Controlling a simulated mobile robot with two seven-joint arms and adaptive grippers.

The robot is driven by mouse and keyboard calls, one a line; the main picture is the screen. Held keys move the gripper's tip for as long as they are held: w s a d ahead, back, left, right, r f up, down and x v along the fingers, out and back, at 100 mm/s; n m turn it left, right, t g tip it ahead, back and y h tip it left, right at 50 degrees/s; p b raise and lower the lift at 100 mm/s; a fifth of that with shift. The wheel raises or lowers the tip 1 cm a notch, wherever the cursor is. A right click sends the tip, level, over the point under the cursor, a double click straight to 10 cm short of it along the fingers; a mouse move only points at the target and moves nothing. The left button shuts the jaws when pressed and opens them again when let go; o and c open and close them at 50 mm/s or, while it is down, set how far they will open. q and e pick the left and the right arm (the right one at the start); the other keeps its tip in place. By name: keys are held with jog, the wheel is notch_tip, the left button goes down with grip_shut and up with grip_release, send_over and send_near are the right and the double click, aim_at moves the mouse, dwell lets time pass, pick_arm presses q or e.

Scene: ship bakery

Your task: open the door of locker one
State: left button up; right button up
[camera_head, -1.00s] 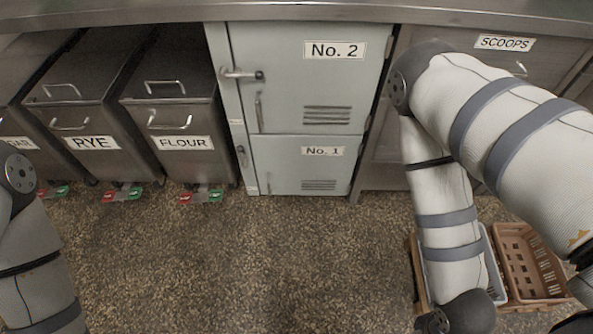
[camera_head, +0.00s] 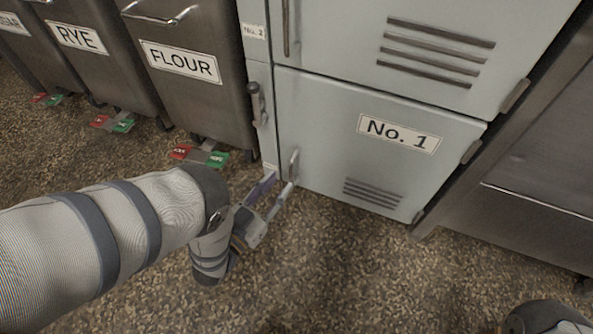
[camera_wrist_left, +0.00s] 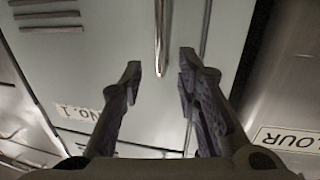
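The pale green door of locker one (camera_head: 330,125), labelled No. 1, is shut in its frame in the head view. Its upright metal handle (camera_head: 293,165) is at the door's lower left. A latch lever (camera_head: 257,105) stands upright on the frame left of the door, not across it. My left gripper (camera_head: 280,184) is open, close to the handle. In the left wrist view, which is upside down, the handle (camera_wrist_left: 160,35) lies ahead of the gap between the open fingers (camera_wrist_left: 159,78); contact cannot be seen. My right gripper is out of view.
The locker No. 2 door (camera_head: 400,40) is above. The flour bin (camera_head: 195,90) and its pedals (camera_head: 199,155) stand left of the locker. A metal cabinet (camera_head: 530,200) is on the right. The speckled floor (camera_head: 340,270) in front of the door is clear.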

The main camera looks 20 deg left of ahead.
aim_at(290, 171)
pick_arm(q)
jog(key=b+x, duration=0.2)
jog(key=x, duration=0.4)
jog(key=shift+w, duration=0.15)
grip_shut()
